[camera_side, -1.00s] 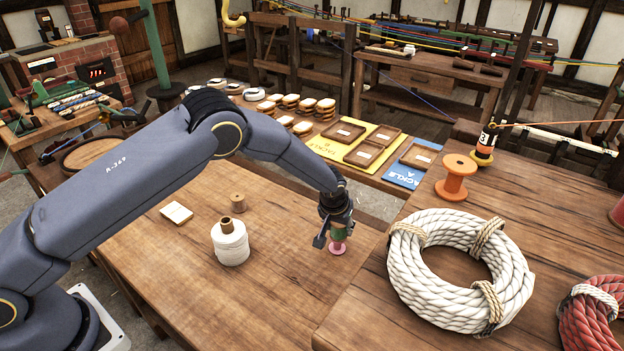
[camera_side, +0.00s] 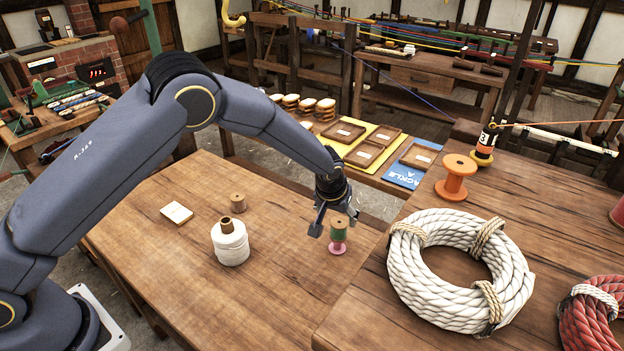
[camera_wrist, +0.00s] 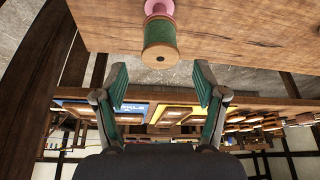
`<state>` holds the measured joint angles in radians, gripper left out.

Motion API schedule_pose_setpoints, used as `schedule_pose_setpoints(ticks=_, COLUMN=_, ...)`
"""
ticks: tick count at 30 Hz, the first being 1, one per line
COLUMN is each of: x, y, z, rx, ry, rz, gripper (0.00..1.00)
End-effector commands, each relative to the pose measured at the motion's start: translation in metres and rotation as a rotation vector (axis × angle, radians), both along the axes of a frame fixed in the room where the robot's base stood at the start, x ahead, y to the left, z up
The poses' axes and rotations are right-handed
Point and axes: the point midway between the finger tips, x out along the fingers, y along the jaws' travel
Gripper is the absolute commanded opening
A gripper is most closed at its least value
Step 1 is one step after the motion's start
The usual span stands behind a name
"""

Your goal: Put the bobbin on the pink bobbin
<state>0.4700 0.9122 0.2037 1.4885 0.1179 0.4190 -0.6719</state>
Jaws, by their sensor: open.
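A green-wound bobbin (camera_side: 339,228) with tan wooden ends stands upright on top of the pink bobbin (camera_side: 338,248), near the right edge of the lower wooden table. In the wrist view the green bobbin (camera_wrist: 160,42) and the pink bobbin (camera_wrist: 159,7) are in line, touching end to end. My gripper (camera_side: 332,224) is just above and beside the green bobbin. In the wrist view my gripper (camera_wrist: 161,86) has its two fingers wide apart, with nothing between them and the green bobbin beyond their tips.
A white cord spool (camera_side: 231,243), a small wooden bobbin (camera_side: 238,203) and a paper card (camera_side: 177,212) stand left on the lower table (camera_side: 180,290). On the higher bench right are a white rope coil (camera_side: 411,280) and an orange spool (camera_side: 455,178).

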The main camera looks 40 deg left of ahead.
Motion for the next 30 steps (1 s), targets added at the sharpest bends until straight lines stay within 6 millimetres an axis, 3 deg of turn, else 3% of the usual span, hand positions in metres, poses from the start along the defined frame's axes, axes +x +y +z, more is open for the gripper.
schedule_pose_setpoints(ticks=3, x=-0.009, y=-0.002, z=0.025, rx=-0.001, ry=-0.002, rz=0.000, gripper=0.71)
schedule_pose_setpoints(ticks=12, x=-0.024, y=0.000, z=0.063, rx=-0.005, ry=-0.001, rz=0.002, gripper=0.71)
schedule_pose_setpoints(ticks=14, x=-0.029, y=0.009, z=0.080, rx=-0.014, ry=-0.003, rz=0.006, gripper=0.71)
schedule_pose_setpoints(ticks=17, x=-0.049, y=0.032, z=0.125, rx=-0.038, ry=-0.005, rz=0.006, gripper=0.71)
schedule_pose_setpoints(ticks=21, x=-0.105, y=0.074, z=0.195, rx=-0.070, ry=-0.012, rz=-0.019, gripper=0.71)
schedule_pose_setpoints(ticks=24, x=-0.156, y=0.099, z=0.233, rx=-0.081, ry=-0.026, rz=-0.051, gripper=0.71)
schedule_pose_setpoints(ticks=27, x=-0.211, y=0.120, z=0.258, rx=-0.076, ry=-0.047, rz=-0.091, gripper=0.71)
schedule_pose_setpoints(ticks=30, x=-0.263, y=0.133, z=0.268, rx=-0.057, ry=-0.068, rz=-0.130, gripper=0.71)
